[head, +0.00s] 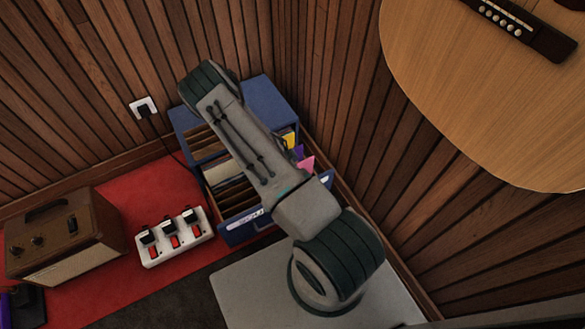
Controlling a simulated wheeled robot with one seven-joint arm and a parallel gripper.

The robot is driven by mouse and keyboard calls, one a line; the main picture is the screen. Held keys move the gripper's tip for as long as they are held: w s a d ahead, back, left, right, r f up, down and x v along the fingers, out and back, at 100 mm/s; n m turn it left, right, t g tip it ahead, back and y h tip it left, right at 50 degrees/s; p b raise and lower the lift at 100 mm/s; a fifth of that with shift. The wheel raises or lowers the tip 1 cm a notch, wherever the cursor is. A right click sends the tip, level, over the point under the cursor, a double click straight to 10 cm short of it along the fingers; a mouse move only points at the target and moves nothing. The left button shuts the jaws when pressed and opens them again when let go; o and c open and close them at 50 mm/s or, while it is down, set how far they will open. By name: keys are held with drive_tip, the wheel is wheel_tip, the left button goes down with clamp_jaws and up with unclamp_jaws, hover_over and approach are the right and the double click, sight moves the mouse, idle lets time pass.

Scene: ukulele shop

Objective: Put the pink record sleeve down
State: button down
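A small pink piece, which looks like a corner of the pink record sleeve (307,163), shows just right of my arm at the right side of a blue record box (268,98). The rest of it is hidden behind my arm. I cannot tell whether it rests in the box or is held. The box stands in the corner and holds several upright sleeves, mostly brown and cream, with a yellow one (290,139) and a purple one (299,152) near the pink. My arm reaches over the box and covers its middle. My gripper is not visible.
A white power strip (175,237) with several plugs lies on the red mat (130,195) left of the box. A brown amplifier (70,236) stands further left.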

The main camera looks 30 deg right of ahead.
drive_tip(key=shift+f+b, duration=0.5)
drive_tip(key=shift+f, duration=0.1)
drive_tip(key=c, duration=1.6)
unclamp_jaws()
